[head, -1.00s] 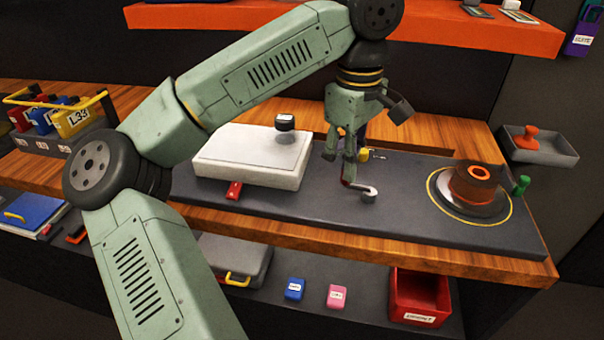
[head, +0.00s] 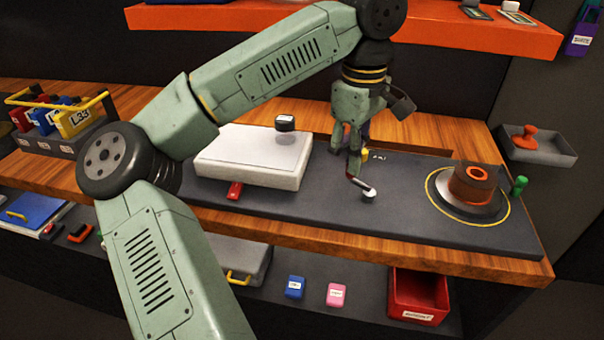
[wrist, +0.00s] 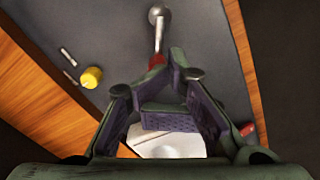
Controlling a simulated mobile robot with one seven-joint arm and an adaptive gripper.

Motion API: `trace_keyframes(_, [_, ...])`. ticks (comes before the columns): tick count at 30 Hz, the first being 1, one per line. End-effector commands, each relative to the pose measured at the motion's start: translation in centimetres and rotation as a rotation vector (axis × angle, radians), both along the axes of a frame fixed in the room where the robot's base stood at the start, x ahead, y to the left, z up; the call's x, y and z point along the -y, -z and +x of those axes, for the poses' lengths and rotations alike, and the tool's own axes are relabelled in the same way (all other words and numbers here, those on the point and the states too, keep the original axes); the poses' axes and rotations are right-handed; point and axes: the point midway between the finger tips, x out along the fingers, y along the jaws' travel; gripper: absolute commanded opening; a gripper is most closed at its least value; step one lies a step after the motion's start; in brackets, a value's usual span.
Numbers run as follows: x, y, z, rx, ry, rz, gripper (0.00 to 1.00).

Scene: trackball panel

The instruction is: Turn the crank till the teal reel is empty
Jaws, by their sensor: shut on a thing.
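A small crank shows in the head view, with a bent metal arm (head: 360,184) and a pale round hub (head: 369,193) on the dark panel. In the wrist view, its silver ball-like hub (wrist: 158,15) and rod run down to a red grip (wrist: 157,62). My gripper (head: 350,171) is shut on this red grip, mostly hidden between the fingers; its fingers also show in the wrist view (wrist: 180,82). I cannot make out a teal reel. A brown reel with an orange-ringed top (head: 473,184) sits on a round base at the panel's right.
A yellow knob (head: 364,155) stands just behind the crank. A white slab (head: 245,160) with a black knob lies to the left. A green knob (head: 519,185) stands beyond the brown reel. The panel between crank and reel is clear.

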Motion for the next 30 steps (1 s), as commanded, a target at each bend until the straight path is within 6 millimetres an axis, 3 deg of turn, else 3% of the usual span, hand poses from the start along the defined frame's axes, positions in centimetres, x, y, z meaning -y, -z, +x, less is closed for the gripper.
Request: trace_keyframes(30, [2.2,0.0,1.1,-0.001,0.000,0.001,0.00])
